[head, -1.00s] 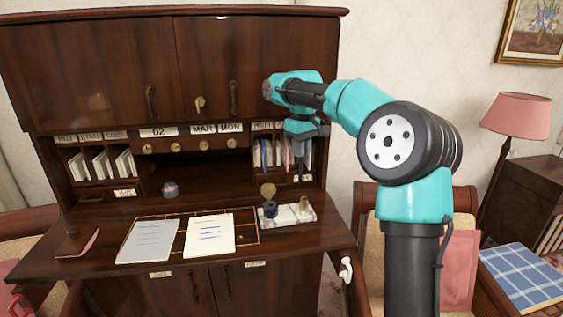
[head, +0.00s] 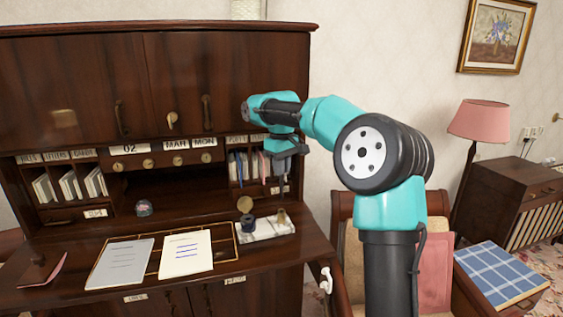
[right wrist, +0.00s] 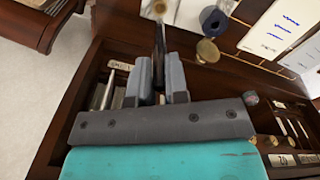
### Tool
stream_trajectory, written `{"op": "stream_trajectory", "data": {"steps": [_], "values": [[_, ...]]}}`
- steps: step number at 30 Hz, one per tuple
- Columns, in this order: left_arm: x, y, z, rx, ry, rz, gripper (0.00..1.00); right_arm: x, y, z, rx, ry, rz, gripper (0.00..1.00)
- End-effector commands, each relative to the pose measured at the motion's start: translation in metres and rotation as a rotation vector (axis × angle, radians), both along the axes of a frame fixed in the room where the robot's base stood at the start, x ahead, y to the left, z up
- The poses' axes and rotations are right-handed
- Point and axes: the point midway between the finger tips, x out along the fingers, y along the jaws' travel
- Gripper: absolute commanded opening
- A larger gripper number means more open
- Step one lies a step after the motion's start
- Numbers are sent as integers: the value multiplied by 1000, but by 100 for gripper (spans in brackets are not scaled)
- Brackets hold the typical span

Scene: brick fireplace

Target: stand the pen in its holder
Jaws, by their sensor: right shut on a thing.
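My right gripper (head: 283,163) hangs in front of the desk's right-hand cubbyholes, above the white tray. It is shut on a thin dark pen (right wrist: 159,42), held upright with its far end pointing down toward the tray. On the white tray (head: 262,231) stand a dark cup (head: 249,224) and a small cream-brown piece (head: 282,216); I cannot tell which is the holder. In the right wrist view the cream-brown piece (right wrist: 154,9) lies just beyond the pen's far end. The pen appears apart from the tray. My left gripper is not in view.
A round brass disc (head: 245,204) stands behind the dark cup. Two papers (head: 186,252) lie left of the tray, and a glass ball (head: 143,208) sits farther back. Cubbyholes with envelopes (head: 247,168) are close behind my gripper. A chair (head: 343,222) stands right of the desk.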

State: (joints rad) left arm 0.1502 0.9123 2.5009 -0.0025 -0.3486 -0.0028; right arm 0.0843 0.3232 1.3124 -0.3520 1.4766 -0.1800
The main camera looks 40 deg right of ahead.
Motion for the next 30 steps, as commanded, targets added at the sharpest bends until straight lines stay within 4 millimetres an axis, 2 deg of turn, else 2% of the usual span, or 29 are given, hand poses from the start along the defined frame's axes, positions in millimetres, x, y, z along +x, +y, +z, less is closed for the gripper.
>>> {"op": "stream_trajectory", "data": {"steps": [12, 30], "values": [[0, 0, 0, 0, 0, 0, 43, 0, 0, -28, 0, 0, 0, 0], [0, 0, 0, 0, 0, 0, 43, 0, 0, -31, 0, 0, 0, 0]]}}
